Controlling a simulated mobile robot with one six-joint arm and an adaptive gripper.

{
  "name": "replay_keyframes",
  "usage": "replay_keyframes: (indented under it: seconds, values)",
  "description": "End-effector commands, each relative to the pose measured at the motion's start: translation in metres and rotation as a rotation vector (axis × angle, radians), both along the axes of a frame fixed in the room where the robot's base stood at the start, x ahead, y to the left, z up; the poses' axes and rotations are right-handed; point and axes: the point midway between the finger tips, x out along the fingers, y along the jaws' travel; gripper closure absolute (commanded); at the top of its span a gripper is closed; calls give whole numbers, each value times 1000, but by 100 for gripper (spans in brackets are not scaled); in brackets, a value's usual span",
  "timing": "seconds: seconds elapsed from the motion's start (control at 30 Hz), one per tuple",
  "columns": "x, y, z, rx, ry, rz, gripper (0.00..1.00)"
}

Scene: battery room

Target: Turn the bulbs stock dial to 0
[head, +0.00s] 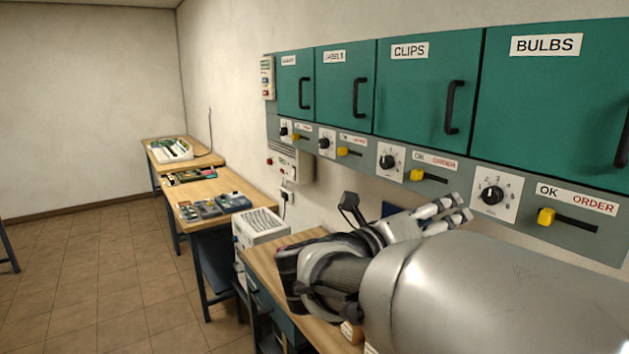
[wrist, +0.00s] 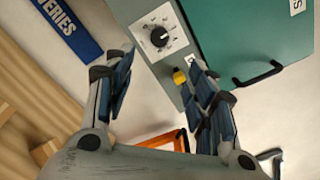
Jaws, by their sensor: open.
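The bulbs stock dial (head: 491,195) is a round black knob on a white numbered plate under the green BULBS door (head: 560,95) in the head view. Its setting is too small to read. My gripper (head: 463,207) is open, below and left of this dial in the picture, with nothing visible between its fingers. In the wrist view, my gripper (wrist: 163,62) has its fingers wide apart. A black dial (wrist: 159,36) on a white plate shows beyond and between the fingertips, apart from them. The door label there is cut to "S", so which dial it is cannot be told for certain.
A yellow slider (head: 545,216) sits right of the bulbs dial, by OK and ORDER labels. The clips dial (head: 388,161) and its yellow slider (head: 417,175) are to the left. A blue sign (wrist: 68,25) and an orange-edged object (wrist: 168,140) show in the wrist view.

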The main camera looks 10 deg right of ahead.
Motion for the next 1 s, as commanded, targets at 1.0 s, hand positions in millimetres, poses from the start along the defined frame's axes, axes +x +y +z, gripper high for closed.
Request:
replay_keyframes:
  seconds: [1.0]
  values:
    - [63,-153,0,-1,3,3,49]
